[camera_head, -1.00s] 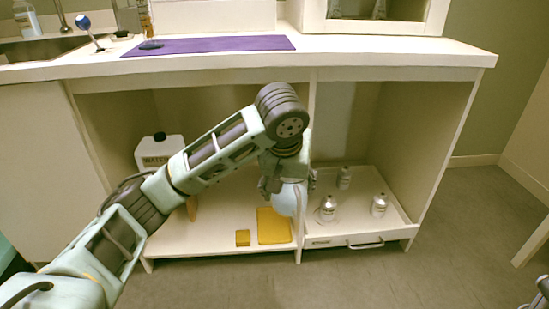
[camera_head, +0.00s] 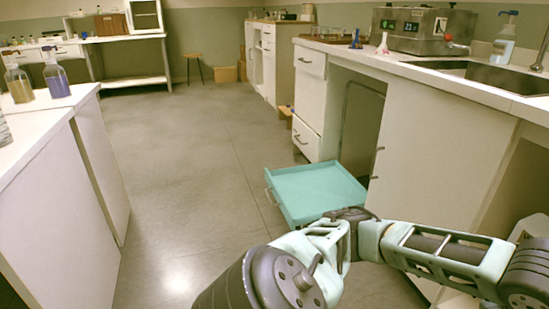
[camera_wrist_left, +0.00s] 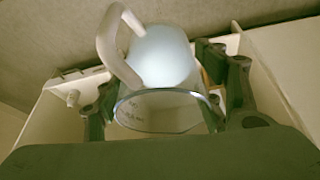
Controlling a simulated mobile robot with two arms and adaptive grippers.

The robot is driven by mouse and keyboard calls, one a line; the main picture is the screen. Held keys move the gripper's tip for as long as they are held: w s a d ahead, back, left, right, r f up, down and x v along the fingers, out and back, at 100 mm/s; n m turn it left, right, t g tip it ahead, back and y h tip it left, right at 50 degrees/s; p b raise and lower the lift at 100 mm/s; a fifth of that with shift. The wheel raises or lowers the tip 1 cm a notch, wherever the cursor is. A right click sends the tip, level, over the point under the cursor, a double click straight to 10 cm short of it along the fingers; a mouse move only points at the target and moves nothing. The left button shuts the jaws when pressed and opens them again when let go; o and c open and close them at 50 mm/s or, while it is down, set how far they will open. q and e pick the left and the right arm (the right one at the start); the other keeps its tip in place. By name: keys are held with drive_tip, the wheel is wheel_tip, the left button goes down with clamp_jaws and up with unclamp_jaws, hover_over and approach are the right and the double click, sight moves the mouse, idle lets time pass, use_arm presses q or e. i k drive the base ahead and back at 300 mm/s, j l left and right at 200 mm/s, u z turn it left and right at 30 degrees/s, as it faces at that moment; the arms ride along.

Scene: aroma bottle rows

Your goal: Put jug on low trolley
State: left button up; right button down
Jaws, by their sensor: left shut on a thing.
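In the left wrist view, a pale, glassy jug (camera_wrist_left: 165,62) with a white curved handle (camera_wrist_left: 112,45) sits between the dark fingers of my left gripper (camera_wrist_left: 168,98). The gripper is shut on it, and the jug's rim faces the camera. A teal, shallow, low tray (camera_head: 315,190) with a handle stands near the floor in front of the right-hand cabinet. I cannot tell whether this is the low trolley. My right gripper is not in view.
A grey floor aisle (camera_head: 190,160) lies open between the left counter (camera_head: 40,140) and the right cabinets (camera_head: 440,150). The left counter carries pump bottles (camera_head: 55,80). A sink (camera_head: 500,80) and a steel appliance (camera_head: 425,30) are on the right counter. A stool (camera_head: 194,62) stands far back.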

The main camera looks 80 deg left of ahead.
sight(301, 193)
drive_tip(key=j+u, duration=0.25)
drive_tip(key=j, duration=0.2)
drive_tip(key=i+j+u, duration=0.1)
drive_tip(key=j+u, duration=0.2)
drive_tip(key=i+j+u, duration=0.1)
drive_tip(key=j+u, duration=0.15)
drive_tip(key=j, duration=0.25)
drive_tip(key=i+j+u, duration=0.35)
drive_tip(key=j+u, duration=0.2)
drive_tip(key=j, duration=0.2)
drive_tip(key=i+j, duration=0.25)
drive_tip(key=j, duration=0.15)
drive_tip(key=i+j, duration=0.25)
drive_tip(key=j, duration=0.15)
drive_tip(key=i+j, duration=0.25)
drive_tip(key=j, duration=0.15)
drive_tip(key=i+j+u, duration=0.1)
drive_tip(key=i+j, duration=0.15)
drive_tip(key=j, duration=0.2)
